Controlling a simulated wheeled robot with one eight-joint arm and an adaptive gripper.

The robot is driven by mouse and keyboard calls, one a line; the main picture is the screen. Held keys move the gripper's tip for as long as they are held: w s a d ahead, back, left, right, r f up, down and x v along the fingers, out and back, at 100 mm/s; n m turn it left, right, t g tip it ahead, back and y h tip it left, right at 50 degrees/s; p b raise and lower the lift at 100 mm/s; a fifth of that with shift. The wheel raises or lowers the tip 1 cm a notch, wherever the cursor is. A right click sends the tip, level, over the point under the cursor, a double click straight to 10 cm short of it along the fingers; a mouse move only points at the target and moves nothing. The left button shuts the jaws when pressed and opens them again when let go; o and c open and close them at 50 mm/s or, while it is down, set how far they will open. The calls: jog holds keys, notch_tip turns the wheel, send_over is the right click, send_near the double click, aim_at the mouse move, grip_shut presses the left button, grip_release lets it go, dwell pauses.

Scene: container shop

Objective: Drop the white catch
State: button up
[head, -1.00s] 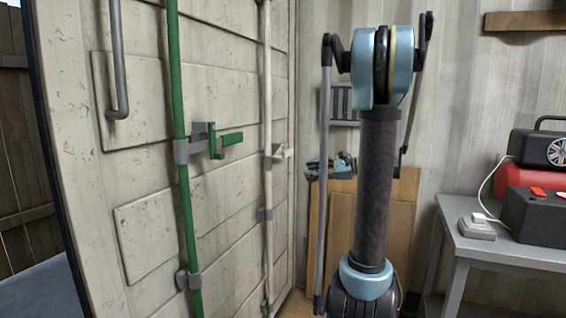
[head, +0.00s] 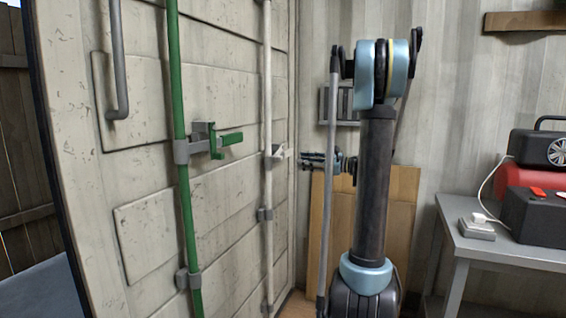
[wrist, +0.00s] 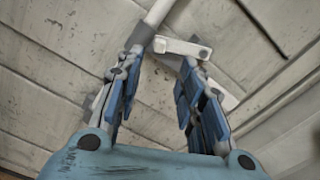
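The white catch (head: 279,152) sits on the white rod (head: 268,100) on the pale panelled door, at the rod's mid height. In the wrist view the catch (wrist: 178,46) lies just beyond my fingertips, near the gap between them. The white rod also shows there (wrist: 159,11), running up from a grey bracket (wrist: 141,33). My gripper (wrist: 160,70) is open and empty, with its blue-padded fingers apart. Its right finger partly hides a white piece beside the catch. In the head view my gripper (head: 319,160) is to the right of the catch, partly hidden by my arm.
A green rod (head: 176,80) with a green handle (head: 231,139) stands left of the white rod. A grey bent bar (head: 118,60) is at the upper left. A grey table (head: 510,255) with boxes stands right. Wooden boards (head: 405,210) lean behind my arm.

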jog(key=x, duration=1)
grip_shut()
